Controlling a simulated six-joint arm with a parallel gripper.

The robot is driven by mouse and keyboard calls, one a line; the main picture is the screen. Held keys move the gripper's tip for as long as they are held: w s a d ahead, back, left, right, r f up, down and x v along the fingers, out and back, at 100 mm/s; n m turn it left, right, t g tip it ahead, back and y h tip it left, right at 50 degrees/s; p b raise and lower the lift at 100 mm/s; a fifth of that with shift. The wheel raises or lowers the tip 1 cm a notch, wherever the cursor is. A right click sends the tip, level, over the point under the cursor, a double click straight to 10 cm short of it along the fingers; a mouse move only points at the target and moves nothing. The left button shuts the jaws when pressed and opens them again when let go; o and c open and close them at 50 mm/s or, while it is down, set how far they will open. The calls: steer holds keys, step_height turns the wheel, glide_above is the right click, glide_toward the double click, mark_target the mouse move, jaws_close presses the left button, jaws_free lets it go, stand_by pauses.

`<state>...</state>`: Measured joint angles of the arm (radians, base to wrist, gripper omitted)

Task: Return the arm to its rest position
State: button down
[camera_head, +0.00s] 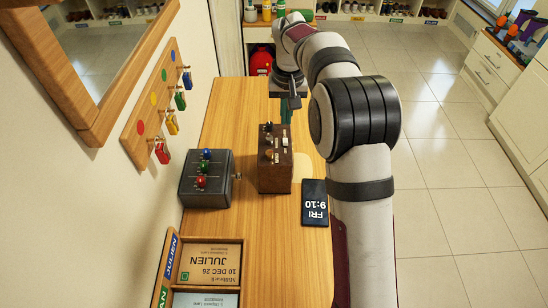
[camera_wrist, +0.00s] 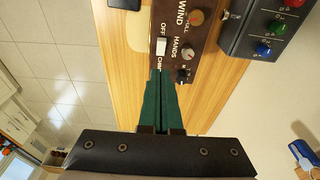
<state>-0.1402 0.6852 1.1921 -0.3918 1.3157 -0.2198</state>
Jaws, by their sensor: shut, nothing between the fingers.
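My arm (camera_head: 362,185) reaches from the bottom right of the head view to the far end of the wooden bench. My gripper (camera_head: 289,112) is at the far end of the brown control box (camera_head: 275,180). In the wrist view its green fingers (camera_wrist: 160,75) lie side by side, shut and empty. Their tips appear close to the box's edge in that view, near the switch marked OFF and CHIME (camera_wrist: 161,46). I cannot tell whether they touch the box. The box also shows labels WIND and HANDS and several knobs.
A grey box with colored knobs (camera_head: 206,180) stands left of the brown box. A dark clock display (camera_head: 315,203) lies to its right. A wooden tray (camera_head: 170,262) is at the near left. Keys hang on a wall board (camera_head: 157,100). Tiled floor (camera_head: 445,160) is open at right.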

steer(key=shift+r, duration=0.9)
steer(key=s+d+r+m, duration=0.2)
steer(key=s+r, duration=0.3)
steer(key=s, duration=0.6)
steer(key=s+f+m+g+y, duration=0.1)
steer(key=s+f, duration=0.1)
steer(key=s, duration=1.2)
steer(key=s+d+f+m+g, duration=0.1)
steer(key=s+f+m, duration=0.1)
steer(key=s, duration=1.2)
steer(key=shift+d+f+m+y, duration=0.2)
steer(key=shift+f+m+y, duration=0.1)
steer(key=shift+y, duration=0.1)
